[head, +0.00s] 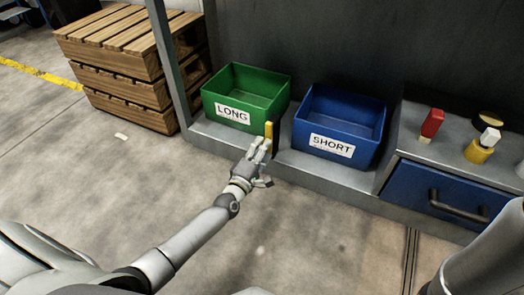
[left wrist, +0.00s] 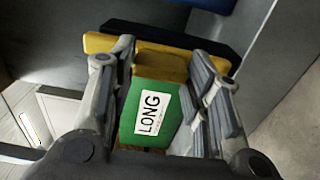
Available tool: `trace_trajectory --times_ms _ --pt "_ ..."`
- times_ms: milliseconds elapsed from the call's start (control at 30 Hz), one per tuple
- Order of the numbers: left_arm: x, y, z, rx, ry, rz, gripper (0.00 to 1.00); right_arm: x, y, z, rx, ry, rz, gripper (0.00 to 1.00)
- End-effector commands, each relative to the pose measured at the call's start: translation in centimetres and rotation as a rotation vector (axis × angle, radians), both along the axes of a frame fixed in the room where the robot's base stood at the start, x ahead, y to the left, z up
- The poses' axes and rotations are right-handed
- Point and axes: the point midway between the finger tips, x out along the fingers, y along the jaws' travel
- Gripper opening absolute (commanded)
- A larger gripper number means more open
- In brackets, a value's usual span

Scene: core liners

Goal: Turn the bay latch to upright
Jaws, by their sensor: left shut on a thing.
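The bay latch (head: 269,131) is a yellow bar on the front of the grey shelf, between the green and blue bins. In the head view it stands about upright. My left gripper (head: 263,149) is shut on it, and the fingers hide its lower part. In the left wrist view the yellow latch (left wrist: 162,62) runs across the picture between the fingers of my left gripper (left wrist: 160,72), with a dark plate behind it. My right gripper is out of view.
A green bin marked LONG (head: 244,82) and a blue bin marked SHORT (head: 338,101) sit on the shelf. At right are a red-topped object (head: 432,124), a yellow-and-white object (head: 482,147) and a blue drawer (head: 425,190). Wooden pallets (head: 120,60) are stacked left. The floor in front is mostly clear.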

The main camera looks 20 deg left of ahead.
Motion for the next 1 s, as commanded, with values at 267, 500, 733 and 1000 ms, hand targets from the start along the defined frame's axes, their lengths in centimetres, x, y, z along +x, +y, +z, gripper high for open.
trace_trajectory --times_ms 267,500,733,1000 --pt "0.0 0.0 -0.1 -0.005 0.001 0.001 0.66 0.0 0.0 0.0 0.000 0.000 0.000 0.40" --pt "0.0 0.0 0.0 -0.003 0.000 0.001 0.66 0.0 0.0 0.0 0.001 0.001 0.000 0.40" --pt "-1.3 0.0 -0.1 -0.003 0.002 0.001 0.66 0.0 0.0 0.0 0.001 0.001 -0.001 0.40" --pt "-5.9 0.2 -0.2 -0.002 0.004 0.000 0.66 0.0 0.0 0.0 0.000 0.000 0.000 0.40"
